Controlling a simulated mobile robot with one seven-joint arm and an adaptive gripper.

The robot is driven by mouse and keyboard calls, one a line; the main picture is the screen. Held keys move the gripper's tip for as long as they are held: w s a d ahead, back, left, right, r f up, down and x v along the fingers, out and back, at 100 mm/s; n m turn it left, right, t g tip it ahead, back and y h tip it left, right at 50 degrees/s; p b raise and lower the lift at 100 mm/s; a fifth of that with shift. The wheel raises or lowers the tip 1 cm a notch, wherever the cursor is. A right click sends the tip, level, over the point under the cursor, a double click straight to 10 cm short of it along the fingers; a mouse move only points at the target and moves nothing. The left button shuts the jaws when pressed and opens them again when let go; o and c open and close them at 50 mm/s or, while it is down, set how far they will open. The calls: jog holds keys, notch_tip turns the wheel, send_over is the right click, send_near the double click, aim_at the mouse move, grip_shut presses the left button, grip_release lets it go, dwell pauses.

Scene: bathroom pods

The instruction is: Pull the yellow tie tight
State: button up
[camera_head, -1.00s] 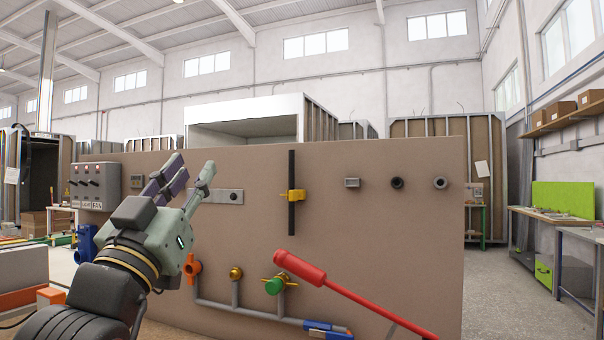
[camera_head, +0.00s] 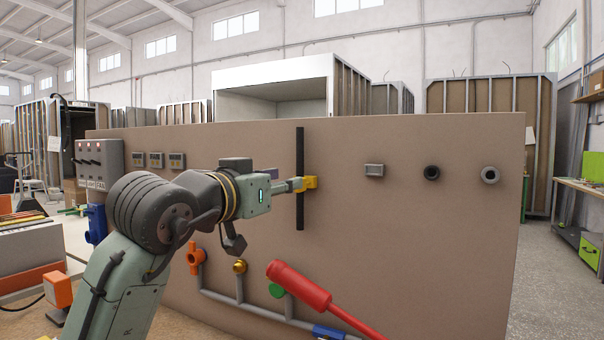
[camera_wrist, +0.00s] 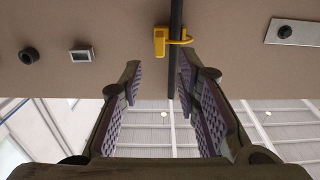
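The yellow tie (camera_head: 310,182) is on a vertical black bar (camera_head: 300,215) fixed to the brown panel. In the wrist view the tie (camera_wrist: 160,42) has a block beside the bar and a thin loop around the bar. My gripper (camera_head: 293,185) is level with the tie and in front of the bar, partly hiding both in the head view. In the wrist view my gripper (camera_wrist: 158,68) is open and empty, with its two fingers apart. The tie lies just beyond the fingertips, roughly in line with the gap. I see no contact.
The brown panel (camera_head: 420,240) also bears a grey square fitting (camera_head: 374,170), round sockets (camera_head: 431,173), switch boxes (camera_head: 97,160) and pipes with an orange valve (camera_head: 195,257). A red-handled tool (camera_head: 300,287) slants across the lower front. A grey plate (camera_wrist: 292,32) shows in the wrist view.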

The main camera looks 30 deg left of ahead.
jog(key=w+p, duration=0.2)
jog(key=w, duration=0.5)
jog(key=shift+w+a, duration=0.15)
jog(key=shift+a, duration=0.05)
jog(key=shift+c, duration=0.4)
grip_shut()
